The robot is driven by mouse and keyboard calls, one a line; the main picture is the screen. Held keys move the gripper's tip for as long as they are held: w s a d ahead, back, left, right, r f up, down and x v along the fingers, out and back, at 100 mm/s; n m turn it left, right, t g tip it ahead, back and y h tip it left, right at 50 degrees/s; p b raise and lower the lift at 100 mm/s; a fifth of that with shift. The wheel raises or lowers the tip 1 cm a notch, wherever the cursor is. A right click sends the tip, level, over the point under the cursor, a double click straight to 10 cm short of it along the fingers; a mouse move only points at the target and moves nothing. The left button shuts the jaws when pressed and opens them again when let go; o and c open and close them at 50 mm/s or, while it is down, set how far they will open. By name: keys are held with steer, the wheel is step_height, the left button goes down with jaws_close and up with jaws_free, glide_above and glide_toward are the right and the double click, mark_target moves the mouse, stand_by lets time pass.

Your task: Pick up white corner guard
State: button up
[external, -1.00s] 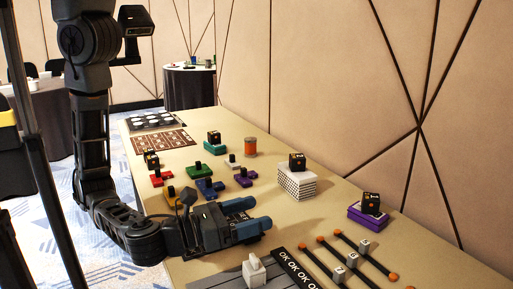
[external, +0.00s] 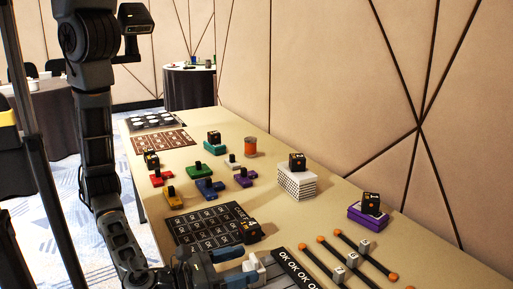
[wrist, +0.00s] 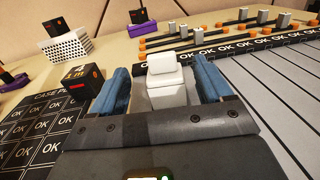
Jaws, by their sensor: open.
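The white corner guard (wrist: 166,84) is a small white block with a raised upper part. In the wrist view it stands between my gripper's two blue fingers, with a gap showing on each side. My gripper (wrist: 162,88) is open around it. In the external view my gripper (external: 232,267) is low at the front of the table, and the corner guard (external: 253,265) shows at its fingertips, partly hidden. I cannot tell whether either finger touches it.
A black cube (external: 251,231) sits just left of my fingers in the wrist view, on the dark "OK" board (external: 204,226). A black "OK" strip (external: 290,265) and sliders with grey blocks (external: 352,258) lie to the right. A grey slatted surface (wrist: 250,105) is beside the guard.

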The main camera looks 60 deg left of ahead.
mark_target(251, 263)
steer(key=shift+w+d+f+p, duration=0.15)
steer(key=shift+w+p, duration=0.1)
steer(key=shift+w, duration=0.65)
steer(key=shift+w+d+r+p, duration=0.15)
steer(key=shift+w+p, duration=0.1)
steer(key=shift+w, duration=0.6)
steer(key=shift+w+d+f+p, duration=0.15)
steer(key=shift+w+p, duration=0.1)
steer(key=shift+w, duration=0.65)
steer(key=c, duration=1)
